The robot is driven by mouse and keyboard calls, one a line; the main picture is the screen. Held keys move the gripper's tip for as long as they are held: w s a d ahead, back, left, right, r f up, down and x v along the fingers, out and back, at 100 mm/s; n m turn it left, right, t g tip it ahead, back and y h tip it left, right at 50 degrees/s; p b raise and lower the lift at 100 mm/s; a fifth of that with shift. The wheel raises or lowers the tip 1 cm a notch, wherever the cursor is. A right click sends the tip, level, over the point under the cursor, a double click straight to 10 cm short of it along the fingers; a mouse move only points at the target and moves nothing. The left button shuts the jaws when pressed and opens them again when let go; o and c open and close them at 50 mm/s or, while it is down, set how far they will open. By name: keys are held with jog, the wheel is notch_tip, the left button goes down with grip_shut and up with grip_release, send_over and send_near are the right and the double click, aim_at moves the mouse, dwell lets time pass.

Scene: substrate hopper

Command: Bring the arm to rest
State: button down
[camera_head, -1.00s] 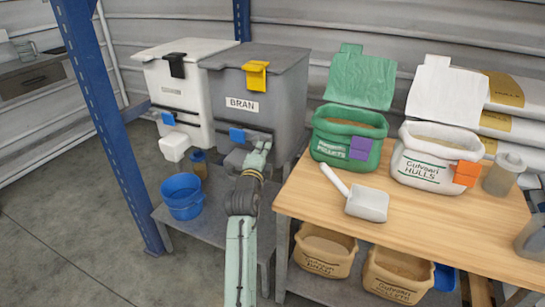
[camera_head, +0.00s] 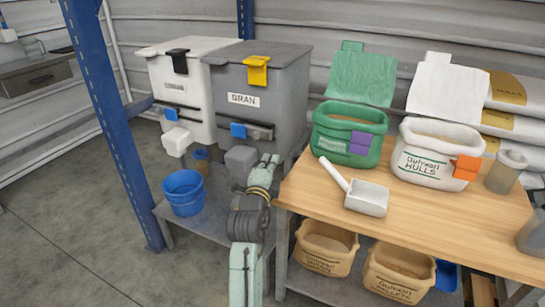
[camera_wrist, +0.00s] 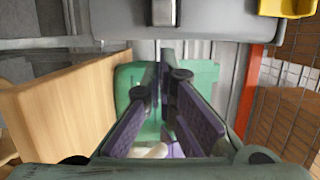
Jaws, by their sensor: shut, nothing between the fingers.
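My gripper (camera_head: 267,162) is in front of the grey BRAN hopper (camera_head: 270,85), just below its blue slide tab (camera_head: 238,130) and right of its grey spout (camera_head: 240,158). My arm reaches up to it from the bottom of the head view, left of the wooden table (camera_head: 440,220). In the wrist view my gripper (camera_wrist: 167,62) has its dark fingers drawn together with nothing held. A grey hopper body fills the top of that view, with a gap before the fingertips.
A white hopper (camera_head: 180,105) stands left of the grey one. A blue post (camera_head: 105,125) rises at left. The table holds a green sack (camera_head: 348,120), a white HULLS sack (camera_head: 425,165) and a white scoop (camera_head: 367,197).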

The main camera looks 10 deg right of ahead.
jog(key=shift+s+a, duration=0.3)
jog(key=shift+s, duration=0.35)
